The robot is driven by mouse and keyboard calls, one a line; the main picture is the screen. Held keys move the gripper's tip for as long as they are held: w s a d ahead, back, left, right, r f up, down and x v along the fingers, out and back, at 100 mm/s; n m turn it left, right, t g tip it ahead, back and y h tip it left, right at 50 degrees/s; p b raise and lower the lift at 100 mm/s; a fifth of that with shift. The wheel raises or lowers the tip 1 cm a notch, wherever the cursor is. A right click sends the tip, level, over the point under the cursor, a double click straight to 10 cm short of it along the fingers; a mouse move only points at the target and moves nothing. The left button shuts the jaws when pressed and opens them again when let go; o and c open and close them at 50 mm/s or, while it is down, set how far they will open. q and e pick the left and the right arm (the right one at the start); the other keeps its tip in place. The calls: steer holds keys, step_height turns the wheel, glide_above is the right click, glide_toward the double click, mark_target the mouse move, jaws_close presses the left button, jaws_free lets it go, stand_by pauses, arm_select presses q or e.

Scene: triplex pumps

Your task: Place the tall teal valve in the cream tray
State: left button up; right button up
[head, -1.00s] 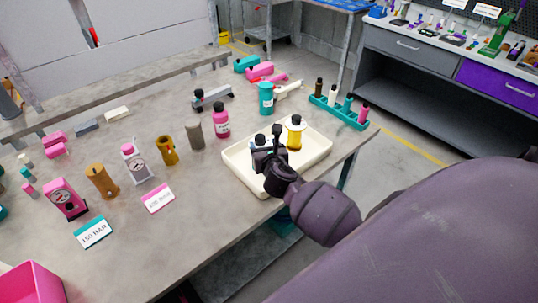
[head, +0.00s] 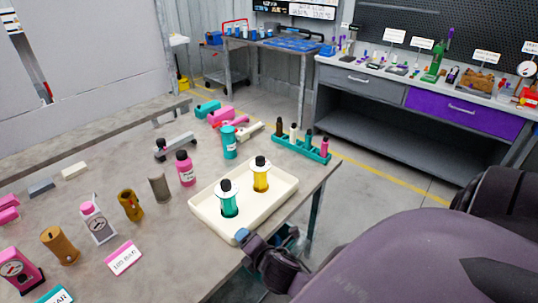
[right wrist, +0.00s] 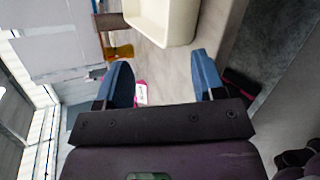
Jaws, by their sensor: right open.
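The teal valve (head: 229,203), with a white collar and a black top, stands upright in the cream tray (head: 271,202). A yellow valve (head: 261,178) with the same collar and top stands beside it in the tray, to its right. My right gripper (head: 243,237) is just outside the tray's near edge, apart from both valves. In the right wrist view its two blue fingers (right wrist: 163,82) are spread with nothing between them, and the tray's wall (right wrist: 165,28) shows beyond. My left gripper is in neither current view.
A teal cylinder (head: 229,143), a pink bottle (head: 185,169) and a teal rack (head: 301,148) of small parts stand behind the tray. Gauges, fittings and a pink label card (head: 123,257) are to the left. The table's edge is close by the tray.

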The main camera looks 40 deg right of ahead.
steer(key=s+a+f+m+y, duration=0.1)
steer(key=s+f+m, duration=0.1)
steer(key=s+m, duration=0.3)
steer(key=s+a+f+m+g+y, duration=0.1)
steer(key=s+m, duration=0.5)
steer(key=m, duration=0.7)
steer(key=shift+a+f+m+y, duration=0.35)
steer(key=shift+a+f, duration=0.25)
steer(key=shift+f, duration=0.2)
